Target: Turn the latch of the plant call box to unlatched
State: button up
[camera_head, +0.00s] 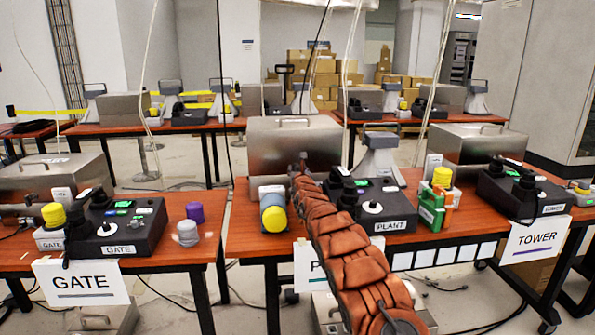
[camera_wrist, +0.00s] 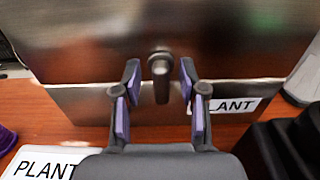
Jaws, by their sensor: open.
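The plant call box is a brushed metal box with a top handle on the middle table in the head view (camera_head: 270,140). Its front fills the upper part of the wrist view (camera_wrist: 60,40). Its latch (camera_wrist: 161,82) is a dark round knob with a short lever pointing straight down, at the seam between lid and body. My gripper (camera_wrist: 159,72) is open, one purple-padded finger on each side of the latch, with a gap visible on both sides. In the head view, my arm hides the latch.
A black PLANT phone console (camera_head: 380,205) stands right of my arm. A green-and-orange item (camera_head: 434,205) sits farther right. GATE (camera_head: 115,230) and TOWER (camera_head: 522,190) stations flank the middle one.

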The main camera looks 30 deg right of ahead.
jog(key=shift+w+d+f, duration=0.15)
jog(key=shift+w, duration=0.05)
dwell(0.3)
grip_shut()
